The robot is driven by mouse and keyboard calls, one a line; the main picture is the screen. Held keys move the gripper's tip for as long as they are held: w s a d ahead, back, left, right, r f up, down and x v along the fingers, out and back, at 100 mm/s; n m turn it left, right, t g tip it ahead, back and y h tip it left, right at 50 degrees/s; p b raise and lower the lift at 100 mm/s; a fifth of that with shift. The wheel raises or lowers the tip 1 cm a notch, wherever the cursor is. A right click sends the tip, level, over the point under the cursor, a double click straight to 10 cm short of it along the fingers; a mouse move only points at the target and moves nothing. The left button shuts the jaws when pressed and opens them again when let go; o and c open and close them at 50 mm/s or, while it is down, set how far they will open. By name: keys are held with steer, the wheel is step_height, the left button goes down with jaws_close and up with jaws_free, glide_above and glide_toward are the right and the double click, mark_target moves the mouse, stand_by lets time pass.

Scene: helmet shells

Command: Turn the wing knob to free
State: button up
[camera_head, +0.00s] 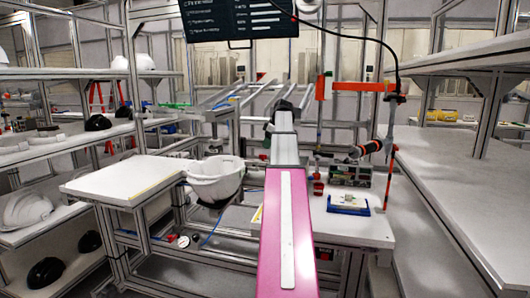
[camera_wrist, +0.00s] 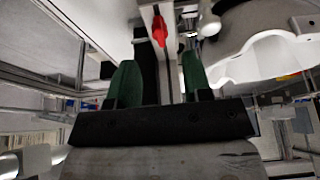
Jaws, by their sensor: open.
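My gripper (camera_wrist: 159,62) shows in the wrist view with two green fingers spread apart and nothing held between them. A small red piece, which looks like the wing knob (camera_wrist: 159,31), sits on a pale upright profile ahead of the fingertips, roughly in line with the gap. I cannot tell its exact angle or the distance to it. In the head view my arm runs away from me over the bench, and I cannot make out the gripper or the knob there.
A white helmet shell (camera_head: 215,180) hangs at the end of a white table (camera_head: 120,182); a white shell (camera_wrist: 262,45) is close on the right in the wrist view. A red-and-black tool (camera_head: 372,147) hangs over the right bench (camera_head: 350,228), which holds a small blue-and-white tray (camera_head: 348,205).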

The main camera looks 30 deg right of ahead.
steer(key=v, duration=0.5)
stand_by(0.5)
